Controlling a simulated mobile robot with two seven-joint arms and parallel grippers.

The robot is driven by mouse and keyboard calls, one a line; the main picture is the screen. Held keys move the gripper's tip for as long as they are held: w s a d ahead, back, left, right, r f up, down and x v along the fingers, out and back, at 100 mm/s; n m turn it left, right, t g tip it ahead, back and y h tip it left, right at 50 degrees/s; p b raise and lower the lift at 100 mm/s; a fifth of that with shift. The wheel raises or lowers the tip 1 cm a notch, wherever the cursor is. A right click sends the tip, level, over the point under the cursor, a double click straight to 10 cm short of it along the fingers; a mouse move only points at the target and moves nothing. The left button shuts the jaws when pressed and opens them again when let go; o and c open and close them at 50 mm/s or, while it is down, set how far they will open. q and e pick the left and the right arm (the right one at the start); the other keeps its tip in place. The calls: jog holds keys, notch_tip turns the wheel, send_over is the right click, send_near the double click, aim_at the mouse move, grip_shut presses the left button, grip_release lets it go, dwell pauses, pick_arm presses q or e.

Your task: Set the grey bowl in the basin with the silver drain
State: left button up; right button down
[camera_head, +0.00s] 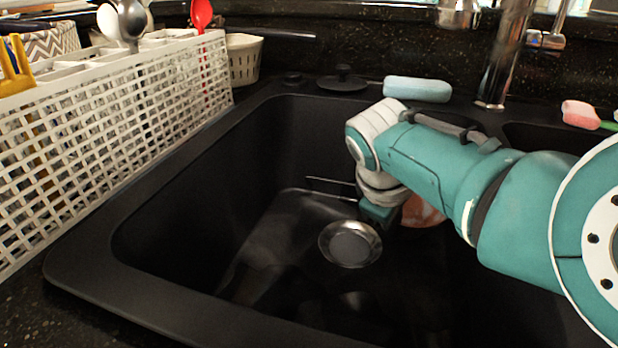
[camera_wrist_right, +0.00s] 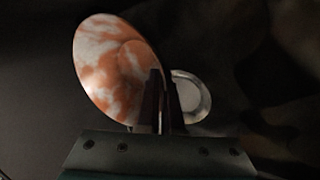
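A bowl (camera_head: 424,212) with a mottled orange-and-white face, not plain grey, shows partly behind my right gripper (camera_head: 382,213) in the head view. In the right wrist view the same bowl (camera_wrist_right: 112,65) is tilted on edge. The two fingers of my right gripper (camera_wrist_right: 163,95) are close together at its rim and look shut on it. The round silver drain (camera_head: 350,244) lies on the floor of the dark left basin (camera_head: 190,235), left of and below the gripper. The drain (camera_wrist_right: 190,95) also shows just beyond the fingers in the wrist view. My left gripper is out of view.
A white lattice rack (camera_head: 110,130) with utensils stands along the left edge. A blue sponge (camera_head: 417,89), a black stopper (camera_head: 343,78) and the tap (camera_head: 503,55) are at the back rim. A pink brush (camera_head: 580,114) lies at the right. The basin's left part looks clear.

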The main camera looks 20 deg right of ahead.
jog(key=shift+f+b, duration=1.2)
jog(key=shift+f, duration=0.7)
jog(key=shift+f, duration=0.2)
jog(key=c, duration=1.1)
grip_release()
jog(key=shift+r, duration=0.15)
jog(key=shift+r, duration=0.3)
jog(key=p+v, duration=0.8)
jog(key=v, duration=0.3)
jog(key=shift+a+r, duration=0.2)
jog(key=shift+r, duration=0.05)
